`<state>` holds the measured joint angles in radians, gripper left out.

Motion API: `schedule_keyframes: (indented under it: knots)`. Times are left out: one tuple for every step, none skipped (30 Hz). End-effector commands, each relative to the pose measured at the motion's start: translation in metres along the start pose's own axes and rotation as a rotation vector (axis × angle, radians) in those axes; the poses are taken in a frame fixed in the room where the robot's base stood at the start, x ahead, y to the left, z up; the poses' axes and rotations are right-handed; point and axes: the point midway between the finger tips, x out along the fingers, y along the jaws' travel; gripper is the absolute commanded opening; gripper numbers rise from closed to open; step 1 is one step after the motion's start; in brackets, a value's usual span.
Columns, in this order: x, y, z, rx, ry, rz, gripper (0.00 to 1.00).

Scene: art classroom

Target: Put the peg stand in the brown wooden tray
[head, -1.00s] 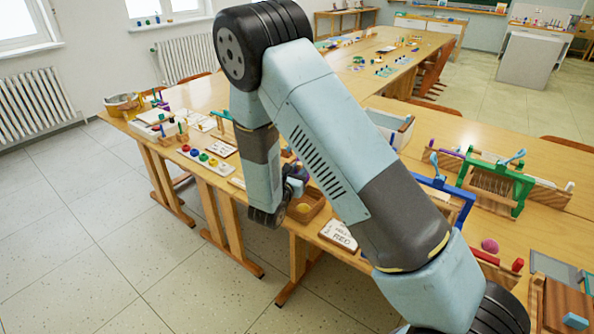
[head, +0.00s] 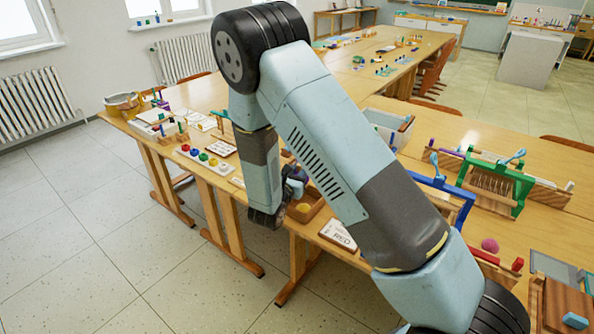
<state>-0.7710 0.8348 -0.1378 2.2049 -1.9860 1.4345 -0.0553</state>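A brown wooden tray (head: 317,209) sits at the front edge of the near table, partly hidden by my arm. A yellow round thing (head: 304,207) shows in it. I cannot make out the peg stand for certain; it may be hidden behind my arm. A light strip with coloured knobs (head: 205,159) and small upright coloured pegs (head: 182,131) stand on the table to the left. My arm hangs down by the tray's left side, its wrist close to the table edge. My gripper's fingers are hidden behind the arm, so its opening and any held thing do not show.
A lettered card (head: 338,235) lies right of the tray. A blue frame (head: 441,192), a green loom (head: 497,186) and a pink ball (head: 490,245) are further right. A whitish box (head: 388,128) stands behind my arm. A yellow bucket (head: 123,104) is at the far left. Floor in front is clear.

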Motion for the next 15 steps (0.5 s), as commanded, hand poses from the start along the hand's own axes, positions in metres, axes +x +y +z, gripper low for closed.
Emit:
schedule_keyframes:
  knots:
    - [0.000, 0.000, -0.002, -0.001, 0.000, 0.000, 0.00]
    - [0.000, 0.000, -0.002, -0.001, 0.000, 0.000, 0.00]
    - [0.000, 0.000, -0.003, -0.001, 0.000, 0.000, 0.00]
    - [0.000, 0.000, -0.004, -0.001, 0.000, 0.000, 0.00]
    - [0.000, 0.000, -0.005, -0.001, 0.000, 0.000, 0.00]
    - [0.000, 0.000, -0.006, -0.002, 0.000, 0.000, 0.00]
    - [0.000, 0.000, -0.006, -0.002, 0.000, 0.000, 0.00]
    - [0.000, 0.000, -0.007, -0.002, 0.000, 0.000, 0.00]
    - [0.000, 0.000, -0.008, -0.002, 0.000, 0.000, 0.00]
    - [0.000, 0.000, -0.009, -0.002, 0.000, 0.000, 0.00]
    - [0.000, 0.000, -0.009, -0.002, 0.000, 0.000, 0.00]
    - [0.000, 0.000, -0.010, -0.001, 0.000, 0.000, 0.00]
    - [0.000, 0.000, -0.011, -0.001, 0.000, 0.000, 0.00]
    - [0.000, 0.000, -0.011, -0.001, 0.000, 0.000, 0.00]
    - [0.000, 0.000, -0.012, -0.001, 0.000, 0.000, 0.00]
